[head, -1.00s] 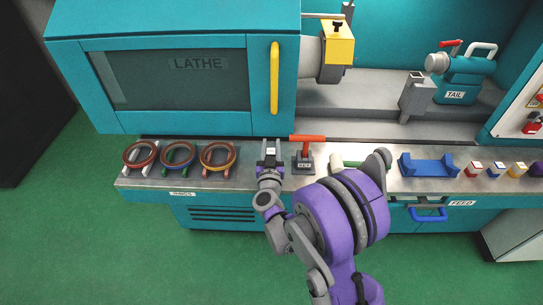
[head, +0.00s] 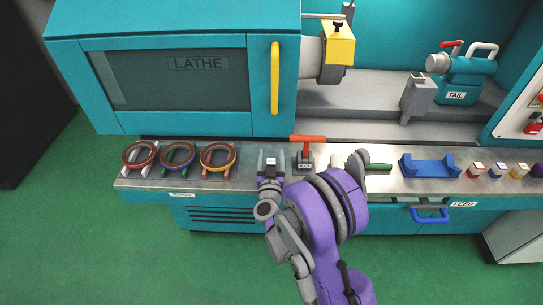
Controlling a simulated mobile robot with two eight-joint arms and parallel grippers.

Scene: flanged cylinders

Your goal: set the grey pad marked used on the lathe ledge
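A small grey pad (head: 270,161) with a pale marked top shows at the tips of my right gripper (head: 270,170). It is over the steel lathe ledge (head: 235,184), between the rings and the red-handled block. The fingers lie along its sides and appear shut on it. The marking is too small to read. I cannot tell whether the pad touches the ledge. My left gripper is not in view.
Several ring-shaped parts (head: 178,154) lie on stands to the left. The red-handled block (head: 304,160) stands close on the right, then a green-handled tool (head: 377,166) and a blue cradle (head: 429,166). A narrow strip of ledge in front of the pad is bare.

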